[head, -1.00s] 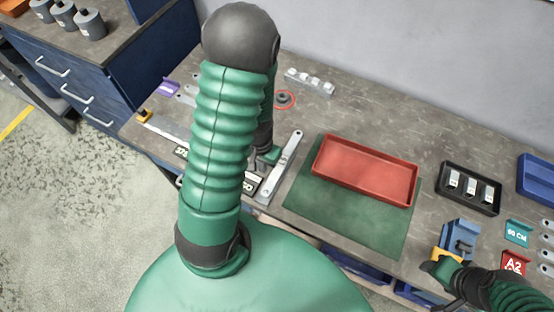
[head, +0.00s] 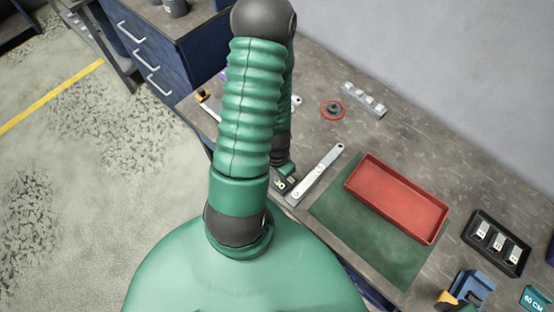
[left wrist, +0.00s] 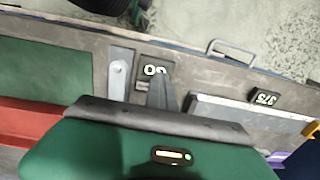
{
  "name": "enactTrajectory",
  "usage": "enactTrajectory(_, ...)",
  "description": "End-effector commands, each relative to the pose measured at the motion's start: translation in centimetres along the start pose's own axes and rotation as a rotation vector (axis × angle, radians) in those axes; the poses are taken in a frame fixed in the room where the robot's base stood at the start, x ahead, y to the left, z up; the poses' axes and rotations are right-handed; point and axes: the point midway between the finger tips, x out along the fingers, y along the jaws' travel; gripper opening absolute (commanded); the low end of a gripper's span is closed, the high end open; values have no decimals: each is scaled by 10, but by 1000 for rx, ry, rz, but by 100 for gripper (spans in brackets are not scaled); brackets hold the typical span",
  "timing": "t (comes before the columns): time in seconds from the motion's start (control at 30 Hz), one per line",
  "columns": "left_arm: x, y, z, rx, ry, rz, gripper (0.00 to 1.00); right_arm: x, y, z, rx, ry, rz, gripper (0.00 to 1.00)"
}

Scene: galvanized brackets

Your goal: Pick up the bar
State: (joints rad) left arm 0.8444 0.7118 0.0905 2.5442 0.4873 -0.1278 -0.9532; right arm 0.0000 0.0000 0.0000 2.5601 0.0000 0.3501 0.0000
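A flat silver bar (head: 318,175) with a hole near its end lies on the bench, left of the green mat. A second long metal piece (left wrist: 235,115) lies on the other side, near a plate marked 375. My left gripper (head: 286,172) is low beside the silver bar's near end, partly behind my arm.
A red tray (head: 397,198) rests on the green mat (head: 350,230). A black tray (head: 497,243) with pale blocks is at the right. A red ring (head: 332,110) and a grey block strip (head: 363,99) lie farther back. Drawers stand left.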

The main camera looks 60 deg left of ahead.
Motion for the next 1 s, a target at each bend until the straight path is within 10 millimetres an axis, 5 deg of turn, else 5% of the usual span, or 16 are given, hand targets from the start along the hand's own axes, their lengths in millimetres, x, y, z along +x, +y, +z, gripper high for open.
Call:
enactTrajectory(0.63, 0, -1, 0, -1, 0, 1, 79, 0, 0, 0, 0, 0, 0, 54)
enactTrajectory(1.0, -6, -2, -1, 1, 0, 0, 80, -4, 0, -1, 0, 0, 0, 54)
